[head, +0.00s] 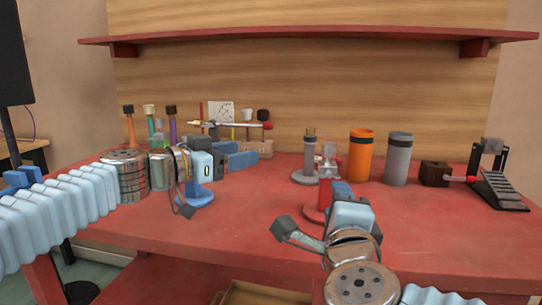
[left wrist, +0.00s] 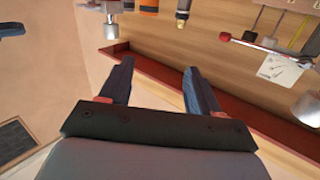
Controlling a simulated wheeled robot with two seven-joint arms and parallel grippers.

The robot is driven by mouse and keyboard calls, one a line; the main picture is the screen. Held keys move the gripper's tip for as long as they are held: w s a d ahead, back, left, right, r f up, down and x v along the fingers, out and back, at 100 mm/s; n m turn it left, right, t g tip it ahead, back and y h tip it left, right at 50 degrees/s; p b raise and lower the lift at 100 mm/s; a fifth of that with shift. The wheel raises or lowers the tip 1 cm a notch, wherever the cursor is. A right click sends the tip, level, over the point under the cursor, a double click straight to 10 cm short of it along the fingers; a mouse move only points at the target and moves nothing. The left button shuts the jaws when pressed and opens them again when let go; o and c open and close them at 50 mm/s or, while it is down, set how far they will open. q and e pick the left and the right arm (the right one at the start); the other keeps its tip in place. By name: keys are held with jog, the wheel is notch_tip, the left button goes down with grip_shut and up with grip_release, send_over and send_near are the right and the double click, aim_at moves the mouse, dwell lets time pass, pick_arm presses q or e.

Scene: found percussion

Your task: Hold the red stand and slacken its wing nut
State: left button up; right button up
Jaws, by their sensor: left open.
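The red stand's round base (head: 313,213) shows in the head view right of the table's middle, partly hidden behind my right gripper (head: 345,196). A silvery fitting (head: 328,160) rises above that spot; I cannot make out which part is the wing nut. The right gripper's body is close in front of the red stand; its fingertips and any contact are hidden. My left gripper (left wrist: 156,78) is open and empty in the left wrist view. In the head view its pale blue body (head: 203,166) is above a blue stand's base (head: 195,200), apart from the red stand.
A grey stand (head: 304,178) is behind the red one. An orange cylinder (head: 361,155), a grey cylinder (head: 398,160) and a black stepped device (head: 497,190) stand at the right. Several handled tools are at the back left. The table (head: 235,232) is bare between my arms.

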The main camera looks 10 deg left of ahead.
aim_at(324, 146)
pick_arm(q)
jog(key=s+d+m+g+h, duration=0.1)
jog(key=d+m+g+h, duration=0.15)
jog(key=d, duration=0.55)
jog(key=shift+n+t+h, duration=0.25)
jog(key=shift+n+h, duration=0.1)
jog(key=shift+n, duration=0.1)
jog(key=x, duration=1.3)
jog(key=shift+w+d+r, duration=0.2)
jog(key=shift+d+r, duration=0.05)
jog(key=shift+d, duration=0.1)
grip_shut()
